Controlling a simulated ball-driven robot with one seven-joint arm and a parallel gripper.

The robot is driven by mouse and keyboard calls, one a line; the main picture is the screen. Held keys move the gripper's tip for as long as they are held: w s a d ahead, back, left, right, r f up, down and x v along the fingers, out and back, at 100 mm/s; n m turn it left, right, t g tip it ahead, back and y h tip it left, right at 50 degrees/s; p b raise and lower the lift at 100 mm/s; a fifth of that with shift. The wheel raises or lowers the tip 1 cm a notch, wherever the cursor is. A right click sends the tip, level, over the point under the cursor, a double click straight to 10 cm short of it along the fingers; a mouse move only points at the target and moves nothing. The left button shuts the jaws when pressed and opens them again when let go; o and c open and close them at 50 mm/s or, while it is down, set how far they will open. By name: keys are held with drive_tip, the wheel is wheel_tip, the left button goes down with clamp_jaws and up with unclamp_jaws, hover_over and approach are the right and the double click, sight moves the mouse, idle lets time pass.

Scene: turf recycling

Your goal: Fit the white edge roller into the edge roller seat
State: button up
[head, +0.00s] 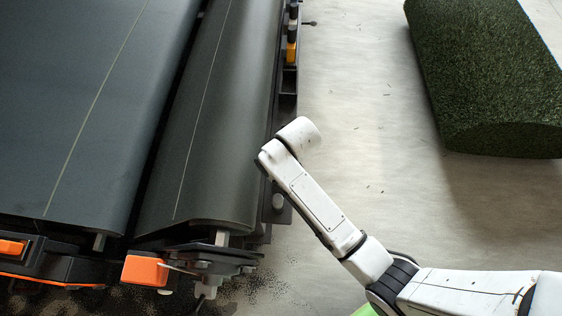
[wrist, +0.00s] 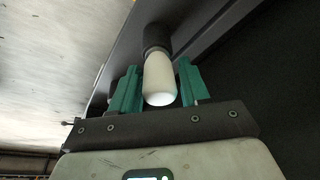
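The white edge roller (wrist: 159,80) stands between the two green fingers of my gripper (wrist: 158,68) in the wrist view. In the head view my arm's end is at the machine's right edge, and the gripper and held roller are hidden there.
The dark belt machine (head: 215,110) fills the left, with a black side rail (head: 288,100) and an orange block (head: 145,270) at its near end. A small pale part (head: 278,202) sits by the rail. A turf roll (head: 490,70) lies on the right.

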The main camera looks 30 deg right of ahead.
drive_tip(key=c, duration=0.7)
drive_tip(key=o, duration=1.1)
drive_tip(key=a+p+v, duration=0.1)
drive_tip(key=v, duration=1)
drive_tip(key=s+d+f+m+g, duration=0.1)
drive_tip(key=s+d, duration=0.3)
drive_tip(key=s, duration=0.6)
drive_tip(key=s+d+f+m+g, duration=0.1)
drive_tip(key=s+d, duration=0.3)
drive_tip(key=s, duration=0.6)
drive_tip(key=shift+f+h, duration=0.15)
drive_tip(key=shift+h, duration=0.25)
drive_tip(key=shift+d, duration=0.1)
drive_tip(key=shift+c, duration=0.2)
